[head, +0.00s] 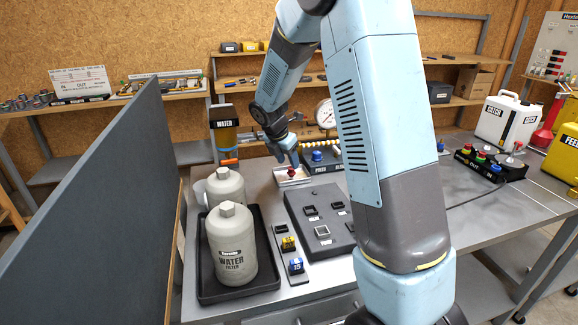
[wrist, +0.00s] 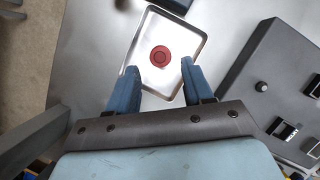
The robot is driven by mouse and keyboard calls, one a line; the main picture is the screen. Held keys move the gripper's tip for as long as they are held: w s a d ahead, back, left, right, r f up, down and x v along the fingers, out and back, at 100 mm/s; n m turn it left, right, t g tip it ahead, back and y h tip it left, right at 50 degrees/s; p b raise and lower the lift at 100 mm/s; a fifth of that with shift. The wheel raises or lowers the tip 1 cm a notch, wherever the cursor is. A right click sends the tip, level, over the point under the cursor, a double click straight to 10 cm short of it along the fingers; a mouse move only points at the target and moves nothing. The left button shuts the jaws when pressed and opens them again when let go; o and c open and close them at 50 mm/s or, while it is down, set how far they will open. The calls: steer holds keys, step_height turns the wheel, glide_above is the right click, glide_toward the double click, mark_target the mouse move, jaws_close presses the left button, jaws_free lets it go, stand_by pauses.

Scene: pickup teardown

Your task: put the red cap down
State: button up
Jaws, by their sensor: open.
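The red cap (wrist: 160,56) lies in a shallow light-coloured metal tray, near its middle, in the wrist view. In the head view the red cap (head: 292,171) shows small and dark red at the tray (head: 299,180). The tray's rim (wrist: 137,36) also shows in the wrist view. My gripper (wrist: 159,80) is open, with its two blue fingers apart and nothing between them. The fingertips are at the near part of the tray in the picture, and the cap shows beyond them. I cannot tell the height of the fingertips above the tray.
A dark panel with square sockets (head: 312,206) is right of the tray. Two water filter canisters (head: 231,245) stand in a black tray at left. A blue knob box (head: 319,161) is behind the tray. A grey partition (head: 95,190) stands left of the bench.

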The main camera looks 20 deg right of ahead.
steer(key=s+r+m+y, duration=0.1)
steer(key=s+r+m, duration=0.2)
steer(key=s+r, duration=0.3)
steer(key=s+r+m, duration=0.3)
steer(key=s+r, duration=0.1)
steer(key=r, duration=0.4)
steer(key=s+d+r+m+t+y, duration=0.1)
steer(key=s+r+m, duration=0.1)
steer(key=s+m, duration=0.7)
steer(key=s+r+m+t+y, duration=0.1)
steer(key=s+r+m+t, duration=0.1)
steer(key=s+m, duration=0.8)
steer(key=s+r, duration=0.1)
steer(key=s, duration=0.5)
steer(key=shift+s+d+y, duration=0.3)
steer(key=shift+s+d, duration=0.05)
steer(key=shift+s, duration=0.05)
